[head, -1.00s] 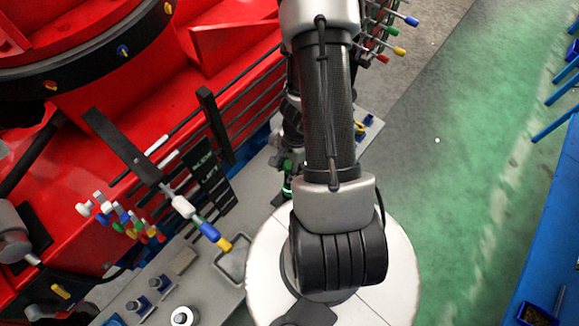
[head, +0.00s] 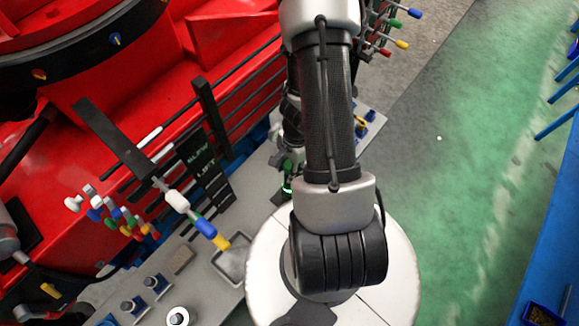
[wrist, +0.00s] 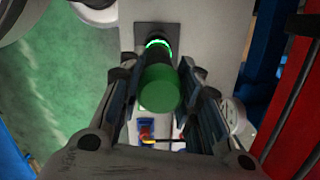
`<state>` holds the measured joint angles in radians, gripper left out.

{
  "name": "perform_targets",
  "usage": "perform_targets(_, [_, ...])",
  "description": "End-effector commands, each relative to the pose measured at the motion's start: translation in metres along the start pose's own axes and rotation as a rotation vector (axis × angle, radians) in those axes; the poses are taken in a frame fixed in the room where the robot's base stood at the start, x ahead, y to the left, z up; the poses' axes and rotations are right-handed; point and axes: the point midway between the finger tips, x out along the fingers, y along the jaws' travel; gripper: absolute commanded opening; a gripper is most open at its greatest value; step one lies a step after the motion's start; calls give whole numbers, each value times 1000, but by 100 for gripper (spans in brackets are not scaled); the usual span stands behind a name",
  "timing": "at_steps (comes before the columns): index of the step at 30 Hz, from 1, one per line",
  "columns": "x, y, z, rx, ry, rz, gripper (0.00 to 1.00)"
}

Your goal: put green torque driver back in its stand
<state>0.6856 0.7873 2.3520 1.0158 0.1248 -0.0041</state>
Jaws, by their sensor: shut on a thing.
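The green torque driver (wrist: 160,90) is between the fingers of my gripper (wrist: 160,108) in the wrist view, its round green end toward the camera. My gripper is shut on it. Its dark body points away toward a black square plate (wrist: 172,31) on a grey panel. A glowing green ring (wrist: 158,43) shows where the driver's far end meets the plate; I cannot tell whether the end is inside or just above it. In the head view my arm hides most of this spot; the green glow (head: 287,188) shows left of my forearm.
A red crane machine (head: 150,80) with coloured levers (head: 110,215) stands at left. A long lever with a yellow tip (head: 221,242) reaches over the grey panel (head: 205,290). More coloured levers (head: 400,35) are at upper right. Open green floor (head: 450,150) lies at right.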

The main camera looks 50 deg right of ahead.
Motion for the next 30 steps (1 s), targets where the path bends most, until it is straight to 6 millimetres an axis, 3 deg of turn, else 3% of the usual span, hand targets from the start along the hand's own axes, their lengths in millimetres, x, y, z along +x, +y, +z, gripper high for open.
perform_targets(27, [31,0,-4,0,0,-1,0])
perform_targets(28, [31,0,-4,0,0,-1,32])
perform_targets(30, [30,0,-4,0,0,-1,36])
